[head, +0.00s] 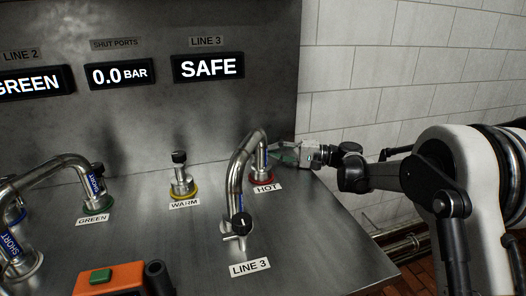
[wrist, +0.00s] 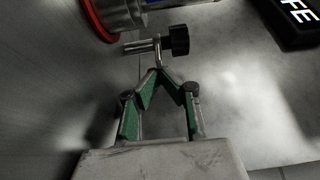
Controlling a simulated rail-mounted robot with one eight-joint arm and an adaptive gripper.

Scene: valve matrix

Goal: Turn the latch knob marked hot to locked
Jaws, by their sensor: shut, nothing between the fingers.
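The hot port, with a red ring (head: 262,179) and a HOT label (head: 264,188), sits at the right of the steel panel. A curved steel pipe (head: 238,165) runs into it from the LINE 3 fitting. In the wrist view, the red ring (wrist: 97,22) is at the top left, and the latch knob (wrist: 179,40), black on a thin metal stem, sticks out beside the port. I cannot make out this knob in the head view. My gripper (head: 275,152) is shut and empty, right of the port. In the wrist view its fingertips (wrist: 158,70) meet just below the stem; contact is unclear.
A warm port (head: 184,186) with a black-topped knob stands left of the pipe. Another black knob (head: 241,223) is at the LINE 3 fitting. The upright panel behind carries a SAFE display (head: 208,66). An orange box with a green button (head: 101,277) sits at the front left.

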